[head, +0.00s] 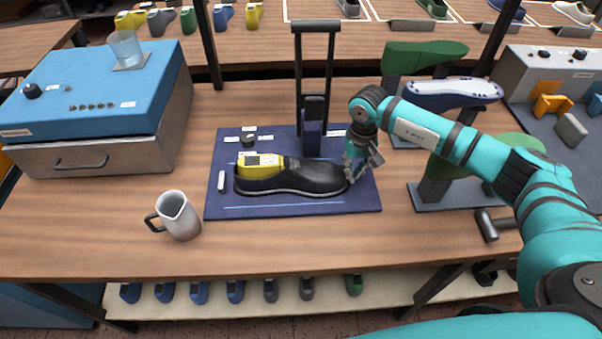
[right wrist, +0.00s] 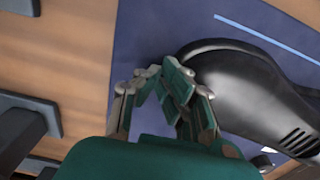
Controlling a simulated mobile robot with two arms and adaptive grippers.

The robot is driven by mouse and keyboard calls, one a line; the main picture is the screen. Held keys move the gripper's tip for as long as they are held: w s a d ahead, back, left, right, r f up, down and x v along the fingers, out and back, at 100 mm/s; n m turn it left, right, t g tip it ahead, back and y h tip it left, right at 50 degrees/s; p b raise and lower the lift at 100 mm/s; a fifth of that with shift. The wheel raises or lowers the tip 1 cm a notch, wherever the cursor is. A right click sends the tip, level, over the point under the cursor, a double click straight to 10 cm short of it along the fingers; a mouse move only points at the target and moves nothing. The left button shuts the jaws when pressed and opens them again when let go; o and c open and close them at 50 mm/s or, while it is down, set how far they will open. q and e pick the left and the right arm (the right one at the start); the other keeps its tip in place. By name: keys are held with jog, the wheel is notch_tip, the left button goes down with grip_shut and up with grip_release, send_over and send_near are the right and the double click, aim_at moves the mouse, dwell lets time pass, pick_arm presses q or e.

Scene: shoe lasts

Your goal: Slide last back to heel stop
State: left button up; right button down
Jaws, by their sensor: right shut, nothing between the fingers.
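A black shoe (head: 290,180) lies lengthwise on a dark blue base plate (head: 300,209), its toe to the right. A yellow last (head: 259,163) shows in the shoe's opening at the left. My right gripper (head: 350,173) is shut and empty, pointing down at the toe. In the right wrist view its fingers (right wrist: 165,88) are beside the rounded toe of the black shoe (right wrist: 245,85); whether they touch cannot be told. A small pale block (head: 221,181) stands left of the shoe's heel; I cannot tell if it is the heel stop. My left gripper is out of view.
A dark upright press with a handle (head: 315,27) stands behind the shoe. A stand with green forms (head: 457,178) and a hammer (head: 487,225) are at the right.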

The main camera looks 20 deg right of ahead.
jog(key=shift+w+a+b, duration=0.15)
jog(key=shift+a+b, duration=0.05)
jog(key=shift+a, duration=0.5)
jog(key=shift+w+a+b, duration=0.15)
jog(key=shift+a+b, duration=0.05)
jog(key=shift+a, duration=0.5)
jog(key=shift+s+d, duration=0.2)
jog(key=shift+d, duration=0.75)
notch_tip(320, 180, up, 8)
jog(key=p, duration=0.3)
